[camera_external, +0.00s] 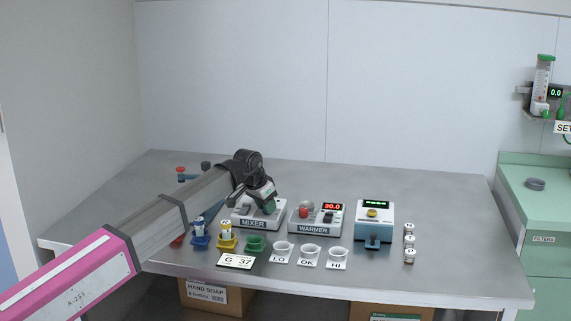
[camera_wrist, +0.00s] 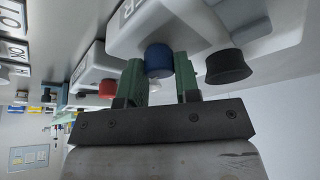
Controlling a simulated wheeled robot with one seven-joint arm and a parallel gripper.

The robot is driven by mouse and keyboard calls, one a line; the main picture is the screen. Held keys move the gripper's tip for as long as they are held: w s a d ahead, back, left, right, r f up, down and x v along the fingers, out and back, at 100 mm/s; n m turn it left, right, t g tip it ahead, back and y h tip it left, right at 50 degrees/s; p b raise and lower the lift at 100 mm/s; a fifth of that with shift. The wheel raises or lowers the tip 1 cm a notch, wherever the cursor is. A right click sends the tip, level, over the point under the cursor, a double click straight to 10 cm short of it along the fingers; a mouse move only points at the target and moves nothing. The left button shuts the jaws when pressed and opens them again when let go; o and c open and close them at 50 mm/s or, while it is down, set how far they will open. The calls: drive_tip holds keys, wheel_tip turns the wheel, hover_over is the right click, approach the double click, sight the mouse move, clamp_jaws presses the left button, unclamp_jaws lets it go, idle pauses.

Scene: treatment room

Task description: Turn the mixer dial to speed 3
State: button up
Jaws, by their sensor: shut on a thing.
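The mixer (camera_external: 253,223) is a light box with a "MIXER" label, standing on the metal table. In the wrist view its white housing (camera_wrist: 130,38) carries a blue knob (camera_wrist: 158,58) and, to the right, a black knob (camera_wrist: 228,66). My gripper (camera_external: 268,206) is at the right part of the mixer, and its fingers hide the knob there. In the wrist view my gripper (camera_wrist: 160,76) has its two green fingers on either side of the blue knob, shut on it. The dial's pointer and speed marks cannot be read.
The warmer (camera_external: 313,228), with a red knob and a "30.0" display, stands close to the right of the mixer. Further right is a blue-white device (camera_external: 375,221). The table (camera_external: 440,200) is clear at right.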

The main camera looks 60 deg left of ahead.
drive_tip(key=shift+m+h, duration=0.3)
drive_tip(key=shift+m, duration=0.4)
drive_tip(key=o, duration=0.9)
drive_tip(key=v, duration=1)
drive_tip(key=shift+s+a+r, duration=0.1)
drive_tip(key=shift+s+r, duration=0.05)
drive_tip(key=shift+r, duration=0.25)
